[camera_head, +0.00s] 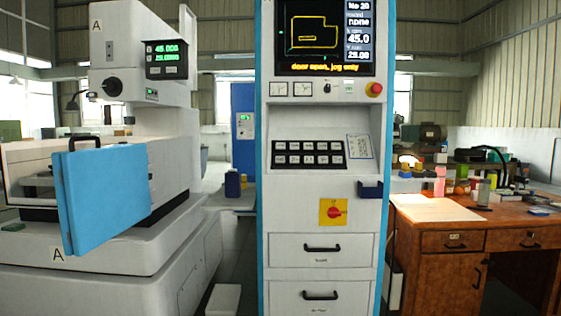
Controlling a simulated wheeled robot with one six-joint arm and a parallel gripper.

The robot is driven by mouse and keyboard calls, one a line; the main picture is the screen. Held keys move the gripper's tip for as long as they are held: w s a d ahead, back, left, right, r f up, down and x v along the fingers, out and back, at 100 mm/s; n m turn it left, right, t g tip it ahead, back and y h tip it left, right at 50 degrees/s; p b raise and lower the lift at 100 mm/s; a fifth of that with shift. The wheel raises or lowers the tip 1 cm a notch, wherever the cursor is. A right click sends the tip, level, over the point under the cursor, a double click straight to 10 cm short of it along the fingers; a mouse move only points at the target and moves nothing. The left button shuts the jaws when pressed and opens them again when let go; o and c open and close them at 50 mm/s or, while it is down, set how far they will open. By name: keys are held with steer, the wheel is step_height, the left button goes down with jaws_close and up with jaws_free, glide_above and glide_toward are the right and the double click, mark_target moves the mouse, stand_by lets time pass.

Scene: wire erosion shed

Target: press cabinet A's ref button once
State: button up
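A tall white control cabinet (320,222) with blue edges stands upright in the middle. Its letter does not show clearly; the machine (95,258) to its left bears the letter A. The cabinet has a black keypad (309,154) with two rows of pale buttons on its sloped panel. The button labels are too small to read, so I cannot tell which one is ref. The screen (318,35) above shows a yellow outline and "door open, jog only". My gripper is not in view.
The machine's blue door (104,197) stands open at the left. A red emergency knob (374,89) and a red-and-yellow switch (333,212) are on the cabinet. A small dark blue holder (370,190) juts from its right edge. A cluttered wooden desk (455,225) stands at the right.

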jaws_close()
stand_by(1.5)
